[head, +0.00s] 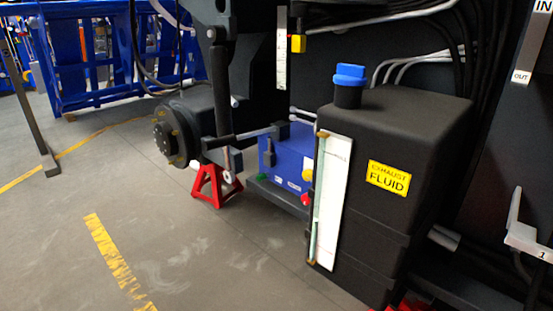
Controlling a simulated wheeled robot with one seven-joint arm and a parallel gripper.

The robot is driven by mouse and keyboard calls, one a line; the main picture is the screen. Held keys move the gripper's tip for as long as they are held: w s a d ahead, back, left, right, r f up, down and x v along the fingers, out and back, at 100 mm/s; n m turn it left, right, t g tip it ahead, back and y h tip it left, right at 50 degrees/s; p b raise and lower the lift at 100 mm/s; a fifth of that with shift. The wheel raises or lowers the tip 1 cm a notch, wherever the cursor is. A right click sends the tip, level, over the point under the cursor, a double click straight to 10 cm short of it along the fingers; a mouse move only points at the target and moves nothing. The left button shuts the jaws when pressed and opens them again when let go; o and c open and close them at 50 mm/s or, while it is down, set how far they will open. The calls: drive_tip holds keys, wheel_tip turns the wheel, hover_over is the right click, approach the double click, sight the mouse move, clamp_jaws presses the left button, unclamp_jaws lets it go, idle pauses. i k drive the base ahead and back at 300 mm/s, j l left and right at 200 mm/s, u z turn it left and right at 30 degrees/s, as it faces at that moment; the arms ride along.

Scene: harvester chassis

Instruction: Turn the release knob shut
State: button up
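I cannot make out for certain which part is the release knob. A small red round part (306,200) and a small yellow round part (307,174) show at the right end of the blue box (281,158), beside the tank's sight gauge. A small white round end (227,177) shows above the red jack stand (216,187). Whether any of these is open or shut cannot be told. My gripper is not in view.
A black exhaust fluid tank (440,130) with a blue cap (350,75) stands in the right foreground. A white bracket (527,238) juts in at the right edge. A grey post (28,90) stands at left. The floor (190,250) at lower left is clear.

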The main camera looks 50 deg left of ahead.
sight(306, 200)
drive_tip(key=u, duration=1.85)
drive_tip(key=i+j+z, duration=0.15)
drive_tip(key=j, duration=0.2)
drive_tip(key=j+z, duration=0.1)
drive_tip(key=j, duration=0.3)
drive_tip(key=i+l, duration=0.85)
drive_tip(key=l, duration=0.15)
